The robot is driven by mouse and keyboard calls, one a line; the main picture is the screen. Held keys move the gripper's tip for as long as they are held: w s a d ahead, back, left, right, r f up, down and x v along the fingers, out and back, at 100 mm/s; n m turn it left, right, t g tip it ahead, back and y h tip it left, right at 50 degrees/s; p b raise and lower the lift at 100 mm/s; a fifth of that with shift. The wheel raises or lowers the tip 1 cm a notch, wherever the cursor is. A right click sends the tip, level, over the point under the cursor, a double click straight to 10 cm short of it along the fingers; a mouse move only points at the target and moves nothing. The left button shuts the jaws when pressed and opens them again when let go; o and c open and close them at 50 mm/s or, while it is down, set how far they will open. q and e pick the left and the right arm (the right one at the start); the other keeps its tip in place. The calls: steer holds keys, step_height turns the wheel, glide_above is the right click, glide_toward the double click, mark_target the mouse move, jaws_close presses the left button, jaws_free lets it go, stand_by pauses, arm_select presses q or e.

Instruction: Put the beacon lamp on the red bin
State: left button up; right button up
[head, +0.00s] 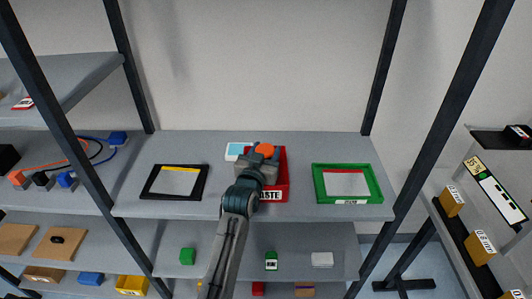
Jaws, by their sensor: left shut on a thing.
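The red bin (282,182), with a label of which "ASTE" shows, stands on the middle of the upper shelf. My left gripper (257,160) is over the left part of the bin and hides much of its inside. It is shut on the beacon lamp, whose orange top (265,150) shows just beyond the fingers. The lamp's lower part is hidden, so I cannot tell whether it touches the bin. My right gripper is not in view.
A black-framed tray (155,195) lies left of the bin and a green-framed tray (318,187) lies right. A light blue and white item (235,150) sits behind my gripper. Dark shelf posts (447,110) stand at both sides. Small items lie on the lower shelves.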

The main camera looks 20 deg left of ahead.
arm_select(q)
steer(key=shift+s+r, duration=0.15)
steer(key=shift+s, duration=0.2)
steer(key=shift+d+f, duration=0.1)
steer(key=shift+f, duration=0.15)
steer(key=shift+w+f, duration=0.1)
steer(key=shift+f, duration=0.25)
steer(key=o, duration=1)
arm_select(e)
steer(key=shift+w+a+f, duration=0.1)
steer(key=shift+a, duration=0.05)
arm_select(q)
steer(key=shift+o, duration=0.2)
steer(key=shift+r, duration=0.15)
steer(key=shift+r, duration=0.65)
steer(key=s+b, duration=0.2)
steer(key=s, duration=1)
steer(key=shift+b, duration=0.3)
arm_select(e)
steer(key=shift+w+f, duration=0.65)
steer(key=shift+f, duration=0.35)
